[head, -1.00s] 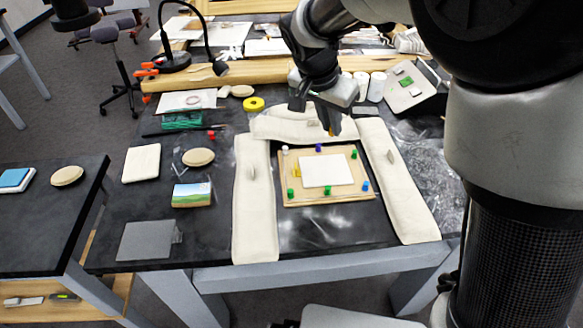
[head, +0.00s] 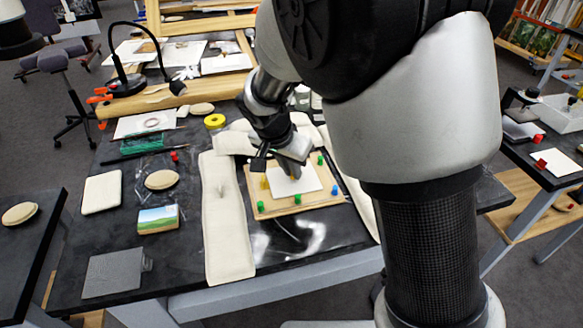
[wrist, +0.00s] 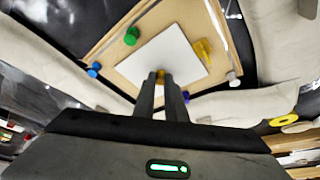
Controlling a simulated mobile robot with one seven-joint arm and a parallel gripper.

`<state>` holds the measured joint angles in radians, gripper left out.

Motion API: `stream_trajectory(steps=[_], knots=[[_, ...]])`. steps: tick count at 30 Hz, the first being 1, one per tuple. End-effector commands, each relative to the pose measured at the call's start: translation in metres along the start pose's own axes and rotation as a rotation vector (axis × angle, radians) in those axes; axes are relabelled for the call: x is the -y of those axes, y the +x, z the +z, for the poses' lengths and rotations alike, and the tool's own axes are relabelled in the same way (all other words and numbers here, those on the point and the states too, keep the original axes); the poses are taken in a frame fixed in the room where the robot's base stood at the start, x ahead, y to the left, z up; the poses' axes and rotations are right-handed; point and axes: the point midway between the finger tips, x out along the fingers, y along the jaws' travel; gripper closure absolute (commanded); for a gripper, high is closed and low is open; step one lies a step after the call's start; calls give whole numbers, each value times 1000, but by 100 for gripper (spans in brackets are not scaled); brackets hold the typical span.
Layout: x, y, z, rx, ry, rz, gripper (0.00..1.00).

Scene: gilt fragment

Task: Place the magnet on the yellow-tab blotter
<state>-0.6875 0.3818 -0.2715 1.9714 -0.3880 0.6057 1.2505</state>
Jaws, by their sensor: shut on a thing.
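The blotter is a white sheet (head: 295,184) with a yellow tab (head: 264,182) at its left edge. It lies on a wooden board, and in the wrist view the sheet (wrist: 172,52) and the tab (wrist: 203,50) show clearly. My gripper (head: 296,170) hangs over the far part of the sheet. In the wrist view its fingers (wrist: 160,82) are shut on a small yellowish thing (wrist: 160,75), which I take to be the magnet; it is mostly hidden by the fingers. I cannot tell whether it touches the sheet.
The wooden board (head: 290,206) carries several coloured pegs around the sheet, such as a green peg (wrist: 131,36) and a blue peg (wrist: 94,69). Pale padded strips (head: 226,225) flank the board. A painted landscape block (head: 158,219) and a grey slab (head: 113,272) lie left.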

Motion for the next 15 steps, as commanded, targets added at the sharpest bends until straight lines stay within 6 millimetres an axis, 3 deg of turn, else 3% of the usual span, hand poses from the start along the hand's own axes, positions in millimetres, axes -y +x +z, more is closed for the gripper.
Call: stream_trajectory(steps=[10,11,12,15], knots=[[1,4,1,-1,0,-2,100],[1,2,1,-1,0,-2,86],[1,2,0,-1,0,-2,79],[1,2,0,-1,0,-2,70]])
